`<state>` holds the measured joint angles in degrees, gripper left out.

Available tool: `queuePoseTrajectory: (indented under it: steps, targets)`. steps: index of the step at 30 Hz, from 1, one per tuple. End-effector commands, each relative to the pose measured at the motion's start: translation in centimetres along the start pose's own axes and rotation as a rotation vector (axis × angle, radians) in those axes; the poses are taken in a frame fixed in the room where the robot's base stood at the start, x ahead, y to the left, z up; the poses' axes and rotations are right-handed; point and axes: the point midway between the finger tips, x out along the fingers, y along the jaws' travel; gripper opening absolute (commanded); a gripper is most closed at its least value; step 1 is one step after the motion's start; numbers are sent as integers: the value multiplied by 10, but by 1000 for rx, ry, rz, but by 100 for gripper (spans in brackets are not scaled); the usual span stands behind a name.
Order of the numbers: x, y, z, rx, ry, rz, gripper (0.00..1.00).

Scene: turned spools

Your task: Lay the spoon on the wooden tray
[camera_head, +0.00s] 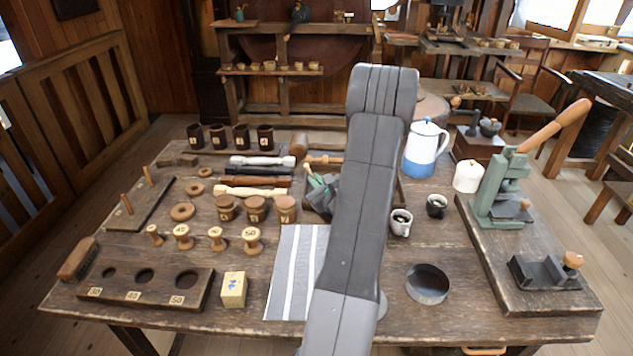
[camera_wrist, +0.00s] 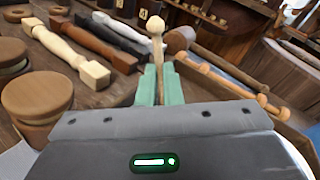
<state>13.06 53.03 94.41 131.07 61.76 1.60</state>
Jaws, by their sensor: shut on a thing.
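My gripper (camera_head: 318,188) is low over the left part of the dark wooden tray (camera_head: 403,188), its green fingers pointing to the back left. In the wrist view my gripper (camera_wrist: 159,85) is shut on a slim light wooden piece with a rounded end, seemingly the spoon (camera_wrist: 156,30). It sticks up and out past the fingertips. The rest of it is hidden by the gripper. My arm covers much of the tray in the head view, and I cannot tell whether the spoon touches it.
A blue-white jug (camera_head: 425,150) and small mugs (camera_head: 401,222) stand right of the tray. A striped cloth (camera_head: 292,270) lies in front.

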Motion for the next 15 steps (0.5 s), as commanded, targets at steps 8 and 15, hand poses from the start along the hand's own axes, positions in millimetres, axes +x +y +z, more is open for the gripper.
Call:
queuePoseTrajectory:
  steps: [8,15]
  targets:
    - [0,0,-2,0,0,0,0]
    - [0,1,-2,0,0,0,28]
